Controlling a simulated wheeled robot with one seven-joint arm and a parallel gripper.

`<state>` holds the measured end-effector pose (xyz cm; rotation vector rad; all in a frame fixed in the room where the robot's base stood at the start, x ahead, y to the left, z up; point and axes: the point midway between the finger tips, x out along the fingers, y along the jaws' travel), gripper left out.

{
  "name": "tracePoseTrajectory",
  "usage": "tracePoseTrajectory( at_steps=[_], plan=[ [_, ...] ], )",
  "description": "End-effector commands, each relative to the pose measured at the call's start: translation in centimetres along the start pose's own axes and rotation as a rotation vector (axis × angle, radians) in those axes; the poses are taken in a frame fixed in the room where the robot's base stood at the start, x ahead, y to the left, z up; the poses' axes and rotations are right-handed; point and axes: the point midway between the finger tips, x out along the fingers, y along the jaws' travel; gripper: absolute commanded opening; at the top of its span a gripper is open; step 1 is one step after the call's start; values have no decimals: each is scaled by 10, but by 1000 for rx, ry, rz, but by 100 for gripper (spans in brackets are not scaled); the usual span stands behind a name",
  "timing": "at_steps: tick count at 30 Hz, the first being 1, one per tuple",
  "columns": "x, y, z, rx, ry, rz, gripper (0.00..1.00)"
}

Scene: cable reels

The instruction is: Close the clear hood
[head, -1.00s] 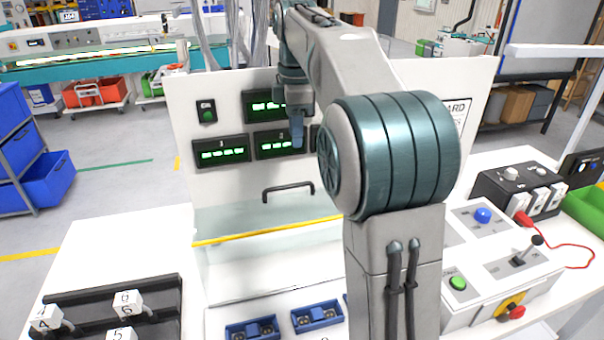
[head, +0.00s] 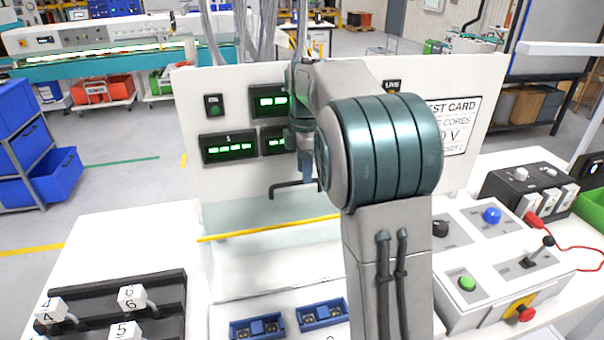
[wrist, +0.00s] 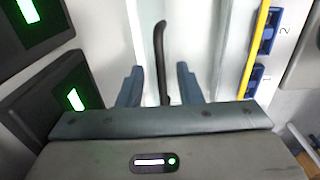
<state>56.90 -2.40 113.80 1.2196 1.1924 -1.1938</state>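The clear hood (head: 265,212) is a see-through panel with a yellow front edge (head: 270,229), in front of the white upright panel in the head view. It stands raised above the bench with the blue sockets. Its black handle (head: 285,188) shows beside my gripper (head: 305,172), partly hidden by my arm. In the wrist view the handle (wrist: 162,60) runs between the two blue-grey fingers of my gripper (wrist: 160,88). The fingers are apart, with a gap on both sides of the handle. I cannot tell whether either finger touches it.
Blue sockets (head: 257,327) sit on the bench below the hood. Numbered white plugs (head: 132,297) rest in a black rack at the left. A control box (head: 500,255) with knobs, buttons and a lever stands at the right. Green displays (head: 228,147) are on the upright panel.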

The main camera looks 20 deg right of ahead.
Motion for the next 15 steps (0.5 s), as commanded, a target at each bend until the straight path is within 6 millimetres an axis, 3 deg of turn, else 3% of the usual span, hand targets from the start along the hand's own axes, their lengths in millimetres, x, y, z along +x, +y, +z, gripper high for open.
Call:
tracePoseTrajectory(
  at_steps=[6,14,15],
  plan=[
    [16,0,-1,-2,1,-1,32],
    [17,0,-1,-1,1,0,32],
    [17,0,-1,-1,1,0,27]
  ],
)
